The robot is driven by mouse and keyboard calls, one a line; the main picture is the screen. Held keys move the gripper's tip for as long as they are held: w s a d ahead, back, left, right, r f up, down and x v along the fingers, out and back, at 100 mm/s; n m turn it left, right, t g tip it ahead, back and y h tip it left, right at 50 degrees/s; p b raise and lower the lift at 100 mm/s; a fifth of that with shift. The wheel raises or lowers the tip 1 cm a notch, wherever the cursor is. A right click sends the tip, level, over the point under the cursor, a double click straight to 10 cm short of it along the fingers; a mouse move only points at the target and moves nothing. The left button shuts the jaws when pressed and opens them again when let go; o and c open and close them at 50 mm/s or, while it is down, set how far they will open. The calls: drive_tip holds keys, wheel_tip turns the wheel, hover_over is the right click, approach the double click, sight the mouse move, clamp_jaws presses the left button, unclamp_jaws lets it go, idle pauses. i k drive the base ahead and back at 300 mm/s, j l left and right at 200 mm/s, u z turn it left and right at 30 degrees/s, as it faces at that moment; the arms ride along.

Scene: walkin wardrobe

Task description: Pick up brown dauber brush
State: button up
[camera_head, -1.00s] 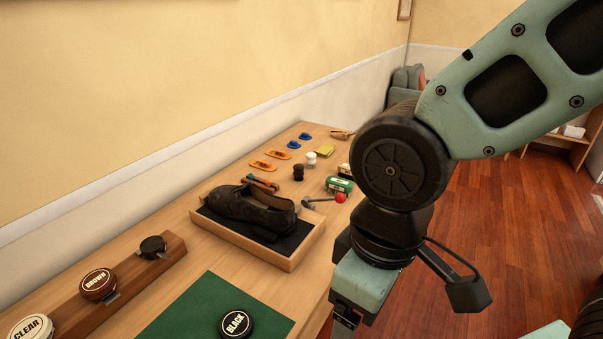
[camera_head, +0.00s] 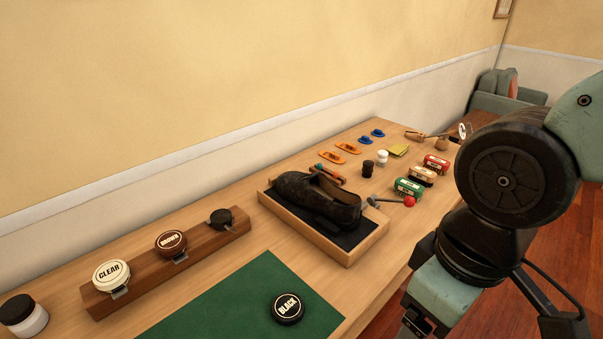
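Small wooden-handled tools (camera_head: 428,135) lie at the far end of the table. They are too small to tell whether one is the brown dauber brush. My gripper (camera_head: 412,326) shows only in part at the bottom edge, by the table's front edge, right of the green mat. Its fingertips are cut off, so its opening and anything in it are hidden. It is well apart from the wooden-handled tools.
A dark shoe (camera_head: 318,197) lies in a wooden tray (camera_head: 345,253). A black tin (camera_head: 288,308) sits on the green mat (camera_head: 235,300). A wooden rack (camera_head: 145,288) holds tins at left. A wall runs behind.

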sight(367, 168)
drive_tip(key=u, duration=0.55)
drive_tip(key=i+l+u, duration=0.1)
drive_tip(key=l+u, duration=0.3)
drive_tip(key=i+l+u, duration=0.1)
drive_tip(key=l+u, duration=0.55)
drive_tip(key=u, duration=0.15)
drive_tip(key=l+u, duration=0.1)
drive_tip(key=l, duration=0.75)
drive_tip(key=k+l+u, duration=0.15)
drive_tip(key=l, duration=0.7)
